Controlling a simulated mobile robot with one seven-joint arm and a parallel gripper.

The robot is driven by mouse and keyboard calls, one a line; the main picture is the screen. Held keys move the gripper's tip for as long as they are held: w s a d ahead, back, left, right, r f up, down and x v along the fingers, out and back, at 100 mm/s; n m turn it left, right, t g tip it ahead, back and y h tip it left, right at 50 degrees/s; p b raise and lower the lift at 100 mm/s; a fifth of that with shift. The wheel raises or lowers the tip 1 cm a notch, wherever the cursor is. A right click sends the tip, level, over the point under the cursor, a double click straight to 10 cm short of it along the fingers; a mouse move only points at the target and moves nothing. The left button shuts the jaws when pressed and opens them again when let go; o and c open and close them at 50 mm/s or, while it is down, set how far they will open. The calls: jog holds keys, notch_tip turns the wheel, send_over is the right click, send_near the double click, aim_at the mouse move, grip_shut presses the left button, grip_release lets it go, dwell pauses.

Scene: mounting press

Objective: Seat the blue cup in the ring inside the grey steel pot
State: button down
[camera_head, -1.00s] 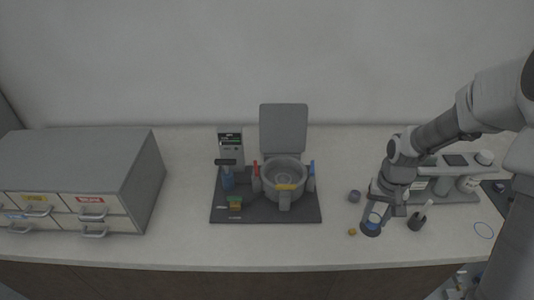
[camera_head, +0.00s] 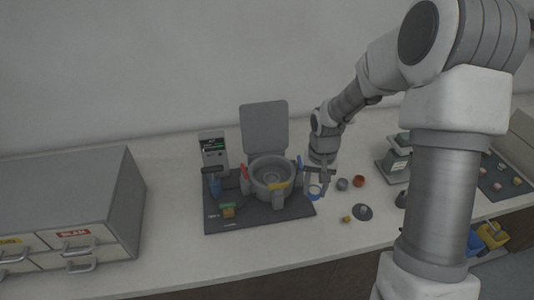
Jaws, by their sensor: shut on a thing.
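The grey steel pot (camera_head: 258,187) stands open on a dark mat, with its square lid (camera_head: 265,128) raised behind it. The ring (camera_head: 272,177) shows as a round shape inside the pot. My gripper (camera_head: 319,183) is just right of the pot, pointing down, beside the mat's right edge. It is shut on the blue cup (camera_head: 314,191), whose blue and pale parts show below the fingers. The cup is outside the pot; its exact height above the table cannot be told. The fingers hide part of it.
Red, blue and yellow clamps ring the pot. A grey control box (camera_head: 213,149) stands left of it. A grey drawer cabinet (camera_head: 75,200) is at far left. A grey cup (camera_head: 342,184), a red cup (camera_head: 359,181) and a dark disc (camera_head: 362,212) lie right of my gripper.

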jog(key=w+a+m+p, duration=0.2)
jog(key=w+a+m, duration=0.3)
jog(key=w+m, duration=0.2)
jog(key=m+p, duration=0.3)
jog(key=m, duration=0.7)
send_over(270, 174)
jog(key=shift+d, duration=0.1)
jog(key=shift+m, duration=0.3)
jog(key=shift+f+b, duration=1)
jog(key=shift+f, duration=1.4)
jog(key=shift+f+b, duration=0.35)
jog(key=shift+f+b, duration=1)
jog(key=shift+b, duration=0.95)
jog(key=shift+c, duration=0.4)
grip_release()
